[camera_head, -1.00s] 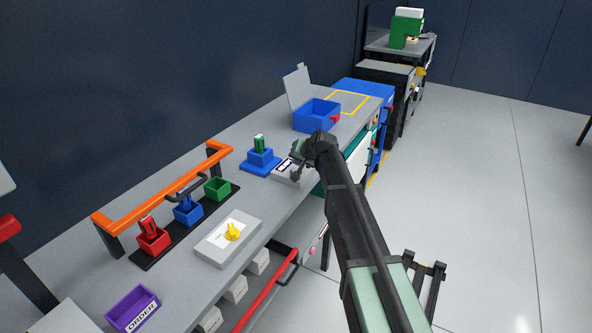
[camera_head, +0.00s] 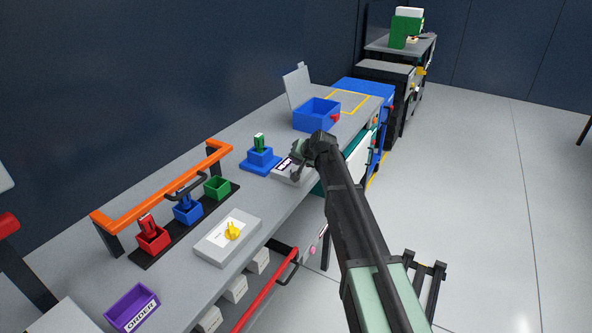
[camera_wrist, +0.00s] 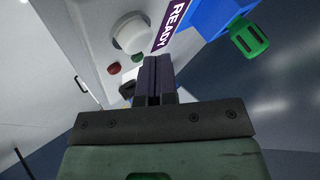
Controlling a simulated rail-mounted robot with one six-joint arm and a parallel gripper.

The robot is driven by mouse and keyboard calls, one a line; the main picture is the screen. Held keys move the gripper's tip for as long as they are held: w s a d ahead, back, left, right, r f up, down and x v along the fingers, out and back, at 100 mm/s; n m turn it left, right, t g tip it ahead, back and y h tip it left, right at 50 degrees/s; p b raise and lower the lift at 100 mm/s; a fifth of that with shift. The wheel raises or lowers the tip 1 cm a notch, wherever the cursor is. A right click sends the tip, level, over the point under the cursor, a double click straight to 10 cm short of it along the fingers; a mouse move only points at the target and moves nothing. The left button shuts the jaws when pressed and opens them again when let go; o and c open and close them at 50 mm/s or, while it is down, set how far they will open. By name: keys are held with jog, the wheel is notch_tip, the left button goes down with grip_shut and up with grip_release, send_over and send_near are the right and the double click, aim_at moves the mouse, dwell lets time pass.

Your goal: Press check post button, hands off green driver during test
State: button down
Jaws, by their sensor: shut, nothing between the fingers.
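The green driver (camera_head: 259,142) stands upright in a blue holder (camera_head: 262,158) on the bench. It also shows in the wrist view (camera_wrist: 249,38) at upper right, apart from my gripper. The check post is a light grey box (camera_head: 279,173) just right of the holder, partly hidden by my gripper (camera_head: 296,176). In the wrist view, the box carries a round white button (camera_wrist: 131,33), a small red lamp (camera_wrist: 114,69), a green lamp (camera_wrist: 138,57) and a READY label (camera_wrist: 172,22). My gripper (camera_wrist: 152,62) is shut and empty over the box. Contact with the button does not show.
An orange rail (camera_head: 165,186) stands over red, blue and green holders at left. A grey box with a yellow piece (camera_head: 233,231) and a purple ORDER bin (camera_head: 133,308) are nearer. A blue bin (camera_head: 316,114) stands beyond the check post. Open floor lies right.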

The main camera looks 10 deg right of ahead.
jog(key=shift+f+b, duration=0.55)
jog(key=shift+f, duration=0.2)
dwell(0.5)
jog(key=shift+r, duration=0.15)
jog(key=shift+r+p, duration=0.8)
jog(key=shift+p, duration=0.15)
jog(key=shift+r, duration=0.1)
notch_tip(320, 180, up, 5)
jog(key=p, duration=0.5)
jog(key=s+f+n+g+h, duration=0.2)
jog(key=s+g, duration=0.2)
jog(key=s, duration=1.6)
jog(key=s+f+n+g+h, duration=0.1)
jog(key=s+f+n+g, duration=0.1)
jog(key=s, duration=1.8)
jog(key=shift+s+a+f+g+h, duration=0.35)
jog(key=shift+f+g, duration=0.35)
jog(key=shift+g, duration=0.5)
